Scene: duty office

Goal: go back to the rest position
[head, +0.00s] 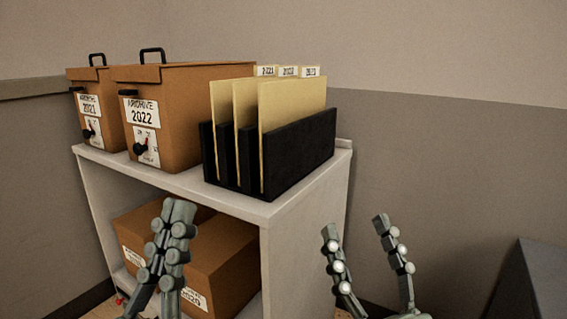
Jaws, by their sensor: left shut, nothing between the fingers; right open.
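My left gripper (178,212) is shut and empty. It is in front of the white shelf unit (230,199) and covers part of a brown box on the lower level. My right gripper (354,224) is open and empty, to the right of the shelf unit and in front of the grey wall. Neither gripper appears to hold anything.
Brown boxes labelled Archive 2021 (88,86) and Archive 2022 (190,90) stand on the shelf top beside a black file holder (300,145) with tan folders (290,110). Brown boxes (225,262) sit below. A dark grey object (535,285) is at lower right.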

